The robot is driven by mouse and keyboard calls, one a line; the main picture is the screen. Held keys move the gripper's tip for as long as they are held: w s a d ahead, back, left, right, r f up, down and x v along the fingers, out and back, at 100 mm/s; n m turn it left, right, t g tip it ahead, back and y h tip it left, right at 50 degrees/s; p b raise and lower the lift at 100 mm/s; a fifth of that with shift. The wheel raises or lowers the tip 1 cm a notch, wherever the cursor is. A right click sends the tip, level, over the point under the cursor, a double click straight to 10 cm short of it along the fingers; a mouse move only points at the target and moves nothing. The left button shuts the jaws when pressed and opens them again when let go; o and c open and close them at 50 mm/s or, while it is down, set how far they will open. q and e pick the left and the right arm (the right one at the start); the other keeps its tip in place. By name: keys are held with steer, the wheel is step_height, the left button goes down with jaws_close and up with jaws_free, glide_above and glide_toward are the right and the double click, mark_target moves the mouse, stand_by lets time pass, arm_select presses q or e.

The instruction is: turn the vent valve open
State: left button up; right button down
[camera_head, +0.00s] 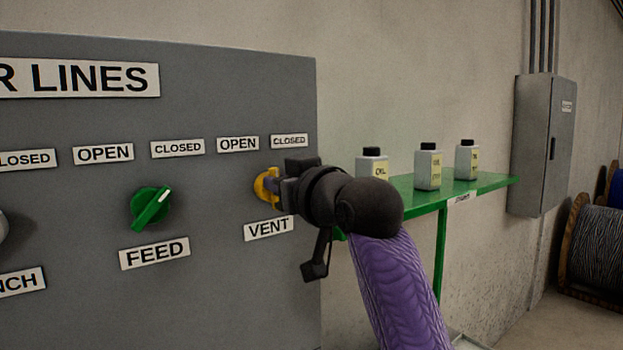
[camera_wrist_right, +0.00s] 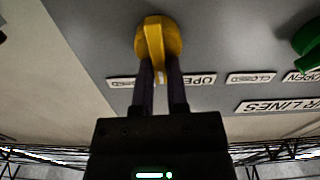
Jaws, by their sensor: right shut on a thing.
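The yellow vent valve knob (camera_head: 262,187) sits on the grey panel above the VENT label (camera_head: 268,228). The labels OPEN (camera_head: 238,144) and CLOSED (camera_head: 289,141) are above it, left and right. My right gripper (camera_head: 278,187) reaches it from the right and hides much of it in the head view. In the right wrist view, the right gripper's two fingers (camera_wrist_right: 160,72) are shut on the raised handle of the yellow knob (camera_wrist_right: 172,35). A white mark shows between the fingers. I cannot tell which label the handle points to. My left gripper is not in view.
A green feed knob (camera_head: 151,208) is left of the vent valve, its pointer tilted up right toward CLOSED. A green shelf (camera_head: 490,181) with several bottles (camera_head: 428,166) is right of the panel, behind my right arm. A grey wall box (camera_head: 540,145) is farther right.

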steer(key=n, duration=0.2)
steer(key=n+p, duration=0.1)
steer(key=n, duration=0.2)
steer(key=n+p, duration=0.1)
steer(key=n, duration=0.2)
steer(key=shift+s+a+f, duration=0.1)
steer(key=shift+a+f, duration=0.1)
steer(key=shift+f, duration=0.15)
stand_by(0.4)
steer(key=c, duration=0.7)
jaws_free()
steer(key=shift+d, duration=0.1)
steer(key=o, duration=0.7)
steer(key=shift+w+d+r, duration=0.1)
steer(key=shift+w, duration=0.1)
steer(key=shift+c, duration=0.2)
